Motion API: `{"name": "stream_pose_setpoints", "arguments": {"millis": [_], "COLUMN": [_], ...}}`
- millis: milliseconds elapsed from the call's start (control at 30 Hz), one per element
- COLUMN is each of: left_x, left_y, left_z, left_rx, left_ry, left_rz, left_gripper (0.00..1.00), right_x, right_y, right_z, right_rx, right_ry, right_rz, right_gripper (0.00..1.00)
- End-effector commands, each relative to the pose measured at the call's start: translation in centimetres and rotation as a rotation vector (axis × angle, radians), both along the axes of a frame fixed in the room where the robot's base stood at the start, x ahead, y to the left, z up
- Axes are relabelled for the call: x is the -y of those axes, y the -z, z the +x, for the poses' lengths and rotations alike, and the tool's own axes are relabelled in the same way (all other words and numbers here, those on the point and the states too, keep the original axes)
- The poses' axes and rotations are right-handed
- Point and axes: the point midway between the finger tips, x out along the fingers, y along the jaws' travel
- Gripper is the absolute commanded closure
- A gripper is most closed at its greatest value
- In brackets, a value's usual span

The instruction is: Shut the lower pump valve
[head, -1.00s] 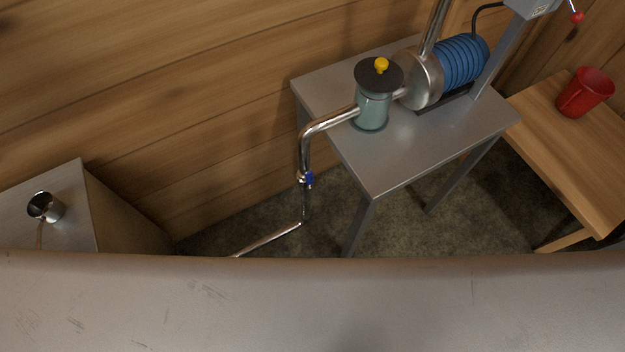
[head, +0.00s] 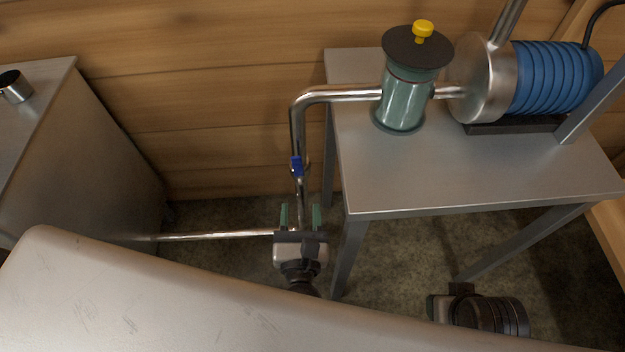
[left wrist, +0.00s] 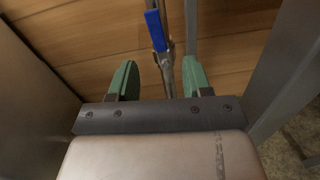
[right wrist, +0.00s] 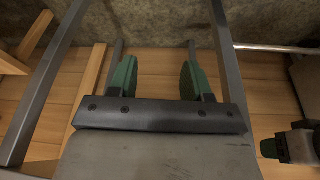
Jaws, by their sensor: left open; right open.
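The lower pump valve has a blue lever (head: 297,165) and sits on the upright steel pipe (head: 297,125) left of the pump table. In the left wrist view the lever (left wrist: 155,31) lies roughly along the pipe, slightly tilted. My left gripper (head: 300,215) is open, below the lever in the head view, its green fingers on either side of the pipe's line. In the left wrist view the lever is beyond the fingertips, apart from them. My right gripper (right wrist: 158,78) is open and empty; in the head view its fingers are not clear.
The grey pump table (head: 400,195) carries a green filter housing (head: 402,100) with a yellow knob and a blue pump motor (head: 560,85). A grey metal cabinet (head: 80,150) stands left. A large scuffed metal surface (head: 150,300) fills the front. A horizontal pipe (head: 210,236) runs low.

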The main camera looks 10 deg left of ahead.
Motion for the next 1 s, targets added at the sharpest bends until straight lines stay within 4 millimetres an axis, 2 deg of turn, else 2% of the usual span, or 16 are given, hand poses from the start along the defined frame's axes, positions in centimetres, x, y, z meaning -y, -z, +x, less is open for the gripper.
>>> {"name": "stream_pose_setpoints", "arguments": {"millis": [100,233,700,833,1000], "left_x": [-0.3,-0.6,-2.8,-3.2,-3.4], "left_y": [-0.2,-0.6,-0.6,-0.6,-0.5], "left_z": [-0.3,0.3,8.1,9.4,10.0], "left_rx": [0.015,0.021,0.022,0.020,0.019], "left_ry": [-0.032,-0.039,-0.037,-0.037,-0.036], "left_rz": [-0.123,-0.155,-0.148,-0.147,-0.148], "left_gripper": [0.51,0.51,0.51,0.51,0.51], "right_x": [0.1,0.1,0.1,0.1,0.1], "right_y": [-0.8,-1.4,-1.4,-1.3,-1.3], "right_z": [-0.5,-0.7,-0.6,-0.6,-0.6], "right_rx": [0.008,0.009,0.009,0.009,0.009], "right_ry": [0.001,0.001,0.001,0.001,0.001], "right_rz": [0.001,0.001,0.000,0.000,0.000], "right_gripper": [0.51,0.51,0.51,0.51,0.51]}}
